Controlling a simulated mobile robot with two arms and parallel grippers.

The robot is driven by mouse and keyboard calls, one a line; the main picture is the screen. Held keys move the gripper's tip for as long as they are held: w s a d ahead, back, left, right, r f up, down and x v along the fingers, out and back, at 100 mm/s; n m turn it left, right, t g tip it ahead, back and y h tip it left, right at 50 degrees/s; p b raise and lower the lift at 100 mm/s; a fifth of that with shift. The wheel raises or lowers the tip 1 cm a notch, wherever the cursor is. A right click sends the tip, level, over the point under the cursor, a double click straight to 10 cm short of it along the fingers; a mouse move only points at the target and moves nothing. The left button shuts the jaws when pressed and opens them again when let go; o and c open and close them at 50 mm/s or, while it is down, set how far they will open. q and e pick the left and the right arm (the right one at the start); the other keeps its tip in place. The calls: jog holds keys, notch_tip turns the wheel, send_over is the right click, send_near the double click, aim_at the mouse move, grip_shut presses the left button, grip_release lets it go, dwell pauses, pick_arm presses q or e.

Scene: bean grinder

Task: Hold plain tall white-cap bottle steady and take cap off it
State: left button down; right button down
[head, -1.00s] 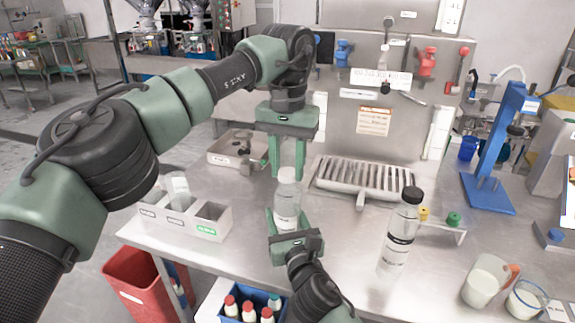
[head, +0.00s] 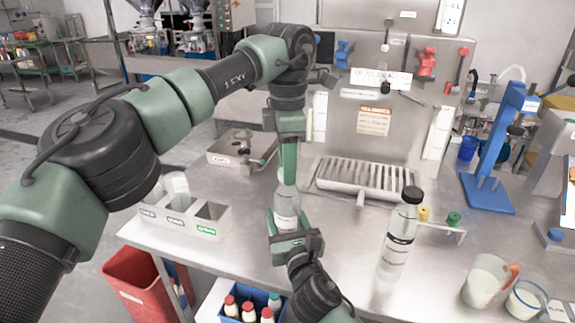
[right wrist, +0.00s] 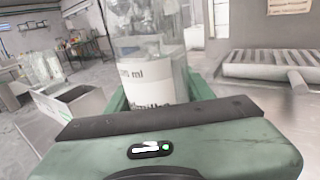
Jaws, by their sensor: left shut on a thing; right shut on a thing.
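The plain clear bottle (head: 287,206) stands upright near the middle of the metal bench in the head view. Its body fills the top middle of the right wrist view (right wrist: 150,75), with a white printed label. My right gripper (head: 287,222) is shut on the bottle's lower body from the near side. My left gripper (head: 288,180) points straight down over the bottle's top and is shut on the white cap. It shows edge-on, and its fingers hide most of the cap. I cannot tell whether the cap has come loose.
A black-capped bottle (head: 400,232) stands to the right. A grey bin rack (head: 160,222) lies to the left, and a slotted drain tray (head: 362,180) is behind. A pitcher (head: 487,281) and a beaker (head: 524,299) stand at the front right. Bench space right of the bottle is clear.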

pick_arm(q)
jog(key=n, duration=0.7)
jog(key=shift+n, duration=0.4)
jog(key=n, duration=0.7)
jog(key=shift+r, duration=0.1)
jog(key=n, duration=0.7)
jog(key=shift+n, duration=0.4)
jog(key=n, duration=0.8)
jog(key=shift+r, duration=0.2)
jog(key=shift+r, duration=0.95)
